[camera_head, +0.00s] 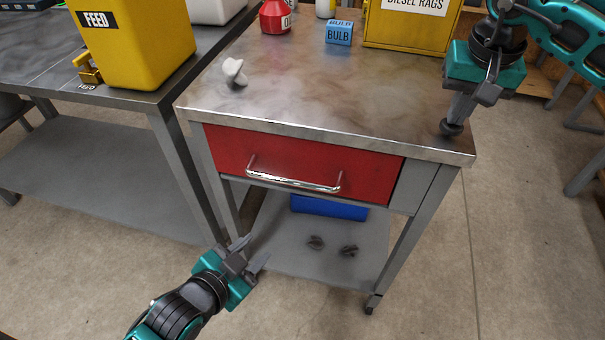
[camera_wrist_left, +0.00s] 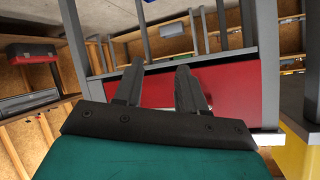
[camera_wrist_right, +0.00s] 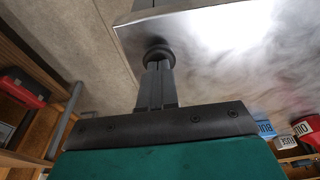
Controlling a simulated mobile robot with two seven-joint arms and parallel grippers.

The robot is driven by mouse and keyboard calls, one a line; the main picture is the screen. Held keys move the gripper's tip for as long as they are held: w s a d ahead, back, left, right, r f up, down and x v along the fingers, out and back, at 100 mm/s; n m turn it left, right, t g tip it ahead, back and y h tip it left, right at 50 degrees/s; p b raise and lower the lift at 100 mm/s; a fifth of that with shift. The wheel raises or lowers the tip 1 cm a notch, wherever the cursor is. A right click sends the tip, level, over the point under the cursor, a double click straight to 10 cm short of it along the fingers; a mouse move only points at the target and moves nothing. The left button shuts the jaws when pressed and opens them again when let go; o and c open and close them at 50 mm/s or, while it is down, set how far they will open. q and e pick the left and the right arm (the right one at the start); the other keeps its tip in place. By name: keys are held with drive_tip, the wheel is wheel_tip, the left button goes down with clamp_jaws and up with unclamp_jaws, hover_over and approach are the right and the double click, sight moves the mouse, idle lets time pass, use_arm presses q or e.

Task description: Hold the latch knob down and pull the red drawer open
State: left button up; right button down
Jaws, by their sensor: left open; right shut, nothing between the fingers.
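The red drawer (camera_head: 300,160) is shut in the front of a metal workbench (camera_head: 300,95), with a silver bar handle (camera_head: 295,183) across it. It also shows in the left wrist view (camera_wrist_left: 232,92). The dark latch knob (camera_head: 451,128) is at the bench top's front right corner, and it shows in the right wrist view (camera_wrist_right: 158,53). My right gripper (camera_head: 459,116) is shut and empty, pointing down with its tips at the knob, apparently touching it. How far the knob is pressed cannot be told. My left gripper (camera_head: 249,252) is open and empty, below and left of the handle, apart from it.
On the bench top stand a white mushroom-shaped piece (camera_head: 235,72), a blue bulb box (camera_head: 339,33), a red container (camera_head: 276,17) and a yellow rags bin (camera_head: 411,24). The lower shelf holds a blue box (camera_head: 329,208) and small dark parts. Another table stands left. Floor before the drawer is clear.

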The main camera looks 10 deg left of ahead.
sight(292, 184)
use_arm(q)
wheel_tip(292, 184, up, 10)
drive_tip(key=w+m+t+h, duration=0.2)
drive_tip(key=m+t+h, duration=0.1)
drive_tip(key=m, duration=1.1)
drive_tip(key=shift+m, duration=0.3)
drive_tip(key=x, duration=1.2)
drive_tip(key=shift+s+d+f, duration=0.15)
drive_tip(key=shift+s+d, duration=0.05)
drive_tip(key=shift+d, duration=0.2)
drive_tip(key=shift+c, duration=0.3)
clamp_jaws()
